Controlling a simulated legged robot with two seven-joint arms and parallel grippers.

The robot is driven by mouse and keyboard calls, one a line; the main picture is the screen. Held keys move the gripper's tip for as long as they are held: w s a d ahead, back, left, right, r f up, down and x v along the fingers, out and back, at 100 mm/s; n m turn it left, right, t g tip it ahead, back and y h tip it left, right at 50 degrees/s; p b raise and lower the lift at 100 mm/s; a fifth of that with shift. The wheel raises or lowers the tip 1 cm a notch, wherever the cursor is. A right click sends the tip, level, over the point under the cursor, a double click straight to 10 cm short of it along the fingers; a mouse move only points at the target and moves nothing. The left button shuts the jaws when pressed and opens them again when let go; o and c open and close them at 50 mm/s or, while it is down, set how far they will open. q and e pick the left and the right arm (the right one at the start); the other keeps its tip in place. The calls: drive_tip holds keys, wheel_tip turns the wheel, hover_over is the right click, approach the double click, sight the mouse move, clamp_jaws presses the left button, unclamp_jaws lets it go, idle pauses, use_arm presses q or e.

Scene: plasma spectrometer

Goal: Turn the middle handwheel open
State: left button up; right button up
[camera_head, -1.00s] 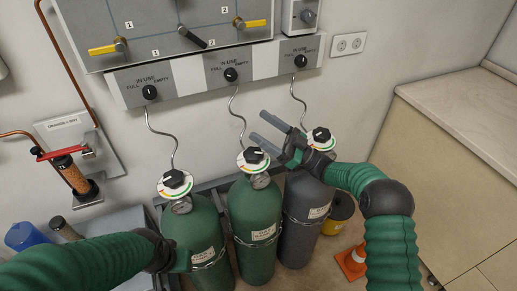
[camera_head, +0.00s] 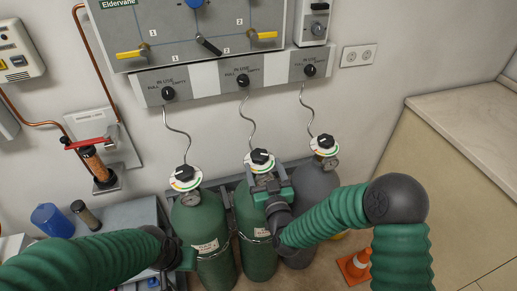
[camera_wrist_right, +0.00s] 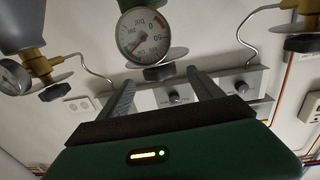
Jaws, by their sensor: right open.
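The middle handwheel (camera_head: 260,158) is a dark knob over a white coloured-edged disc on top of the middle green cylinder (camera_head: 256,225). My right gripper (camera_head: 265,179) is just in front of and below it, covering the cylinder's upper front. In the right wrist view the fingers are spread open (camera_wrist_right: 160,82), and the dark middle handwheel (camera_wrist_right: 160,73) shows between and beyond their tips, below a round gauge (camera_wrist_right: 143,36). I cannot tell whether they touch it. My left gripper (camera_head: 182,257) is low in front of the left cylinder; its jaws are not clear.
The left handwheel (camera_head: 185,173) and right handwheel (camera_head: 324,141) flank the middle one on their own cylinders. Curly hoses (camera_head: 248,120) rise to the wall panel (camera_head: 220,77). A counter (camera_head: 460,105) stands at right, with an orange cone (camera_head: 355,266) on the floor.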

sight(258, 149)
drive_tip(key=x, duration=0.7)
drive_tip(key=shift+w+a, duration=0.15)
drive_tip(key=shift+w, duration=0.55)
